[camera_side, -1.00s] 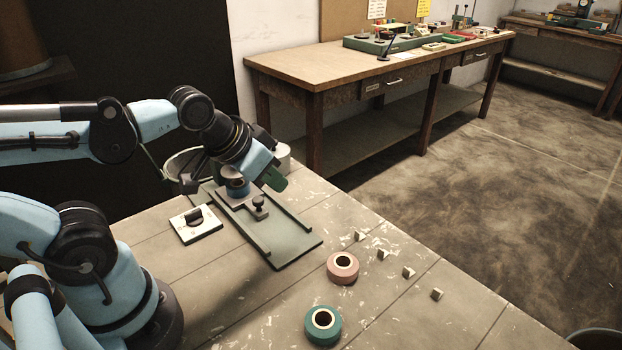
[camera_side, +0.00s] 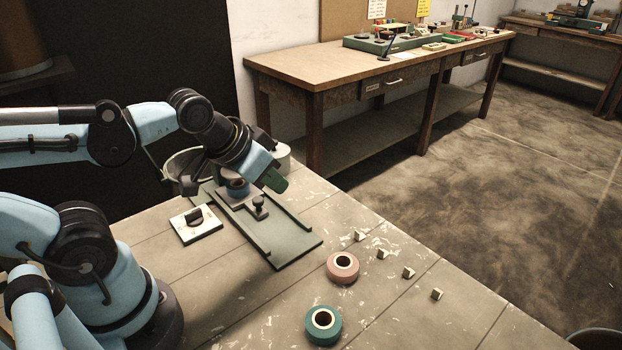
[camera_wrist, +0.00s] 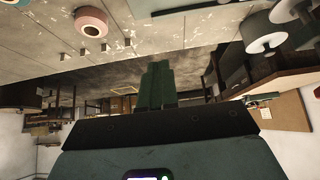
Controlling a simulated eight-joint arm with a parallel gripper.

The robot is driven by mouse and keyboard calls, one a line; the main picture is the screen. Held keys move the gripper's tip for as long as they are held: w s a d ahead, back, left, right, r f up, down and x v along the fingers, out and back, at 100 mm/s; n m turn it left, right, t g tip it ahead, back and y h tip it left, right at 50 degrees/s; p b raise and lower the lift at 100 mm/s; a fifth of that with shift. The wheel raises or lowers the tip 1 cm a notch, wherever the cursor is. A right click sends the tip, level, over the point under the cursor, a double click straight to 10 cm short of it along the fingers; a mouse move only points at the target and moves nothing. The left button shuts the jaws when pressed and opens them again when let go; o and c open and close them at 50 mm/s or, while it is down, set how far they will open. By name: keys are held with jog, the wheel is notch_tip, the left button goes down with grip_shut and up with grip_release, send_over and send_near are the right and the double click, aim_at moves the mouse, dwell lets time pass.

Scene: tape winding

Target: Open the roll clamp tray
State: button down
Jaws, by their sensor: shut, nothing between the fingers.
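The roll clamp tray seems to be the grey-green sliding plate with side rails (camera_side: 290,248) on the bench. A dark knob (camera_side: 258,203) stands on it. A blue-grey roll or spindle (camera_side: 236,187) sits at its back end, partly hidden by my arm. My gripper (camera_side: 274,181) has dark green fingers and is above the back right of the tray, apart from the knob. In the wrist view the fingers (camera_wrist: 157,86) are together and empty. A corner of the tray's assembly shows at the top of that view.
A pink tape roll (camera_side: 343,268) and a green tape roll (camera_side: 323,325) lie in front. Several small blocks (camera_side: 408,272) stand along the right edge. A white plate with a dark switch (camera_side: 196,223) is left of the tray. A round bin (camera_side: 184,168) is behind.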

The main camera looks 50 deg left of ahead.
jog(key=c, duration=1.4)
grip_release()
jog(key=shift+w+a, duration=0.1)
jog(key=shift+a, duration=0.1)
jog(key=o, duration=0.5)
jog(key=a+m+g, duration=0.1)
jog(key=a+r+m+g, duration=0.1)
jog(key=w+a+m, duration=0.1)
jog(key=shift+a+r+g+y, duration=0.15)
jog(key=shift+a+g+y, duration=0.15)
jog(key=shift+g, duration=0.1)
jog(key=m+g, duration=0.4)
jog(key=m, duration=0.2)
send_over(258, 199)
jog(key=shift+f, duration=5.7)
grip_shut()
